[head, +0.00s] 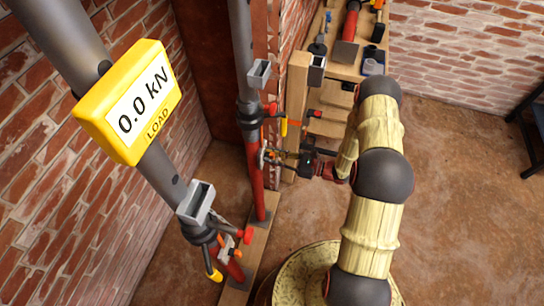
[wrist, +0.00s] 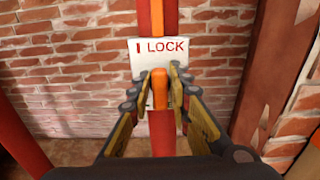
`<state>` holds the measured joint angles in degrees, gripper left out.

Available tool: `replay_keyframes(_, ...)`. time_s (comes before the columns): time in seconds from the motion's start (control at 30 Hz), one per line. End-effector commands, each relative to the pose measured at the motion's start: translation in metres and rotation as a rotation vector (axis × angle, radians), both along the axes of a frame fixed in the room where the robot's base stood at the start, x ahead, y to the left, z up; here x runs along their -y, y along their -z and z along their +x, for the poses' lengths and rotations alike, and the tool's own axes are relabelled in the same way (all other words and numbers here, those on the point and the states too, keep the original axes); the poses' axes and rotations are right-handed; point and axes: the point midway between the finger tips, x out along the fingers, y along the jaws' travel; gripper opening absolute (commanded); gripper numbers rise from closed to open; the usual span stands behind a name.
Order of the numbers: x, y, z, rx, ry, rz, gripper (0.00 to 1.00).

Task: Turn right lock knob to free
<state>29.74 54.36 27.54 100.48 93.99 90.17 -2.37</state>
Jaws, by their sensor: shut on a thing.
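The right lock knob (wrist: 160,90) is an orange bar standing upright in the wrist view, in front of a white plate (wrist: 146,52) marked "I LOCK". My gripper (wrist: 161,80) is shut on the knob, one finger on each side. The plate sits on a red post (wrist: 162,130). In the head view my gripper (head: 276,157) reaches from the right to the right-hand post (head: 256,190). The knob is too small and covered to make out there.
A left post carries a yellow load display (head: 135,103) reading 0.0 kN. Both posts stand on a wooden beam (head: 262,240) by a brick wall. A wooden rack (head: 345,70) with tools stands behind. Open floor (head: 450,180) lies to the right.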

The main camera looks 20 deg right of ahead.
Motion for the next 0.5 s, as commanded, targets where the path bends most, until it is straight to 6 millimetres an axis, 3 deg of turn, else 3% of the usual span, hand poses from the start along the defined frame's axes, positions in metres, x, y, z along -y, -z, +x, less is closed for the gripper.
replay_keyframes(0.5,0.0008,-0.0009,0.0008,-0.146,0.001,0.098,0.00)
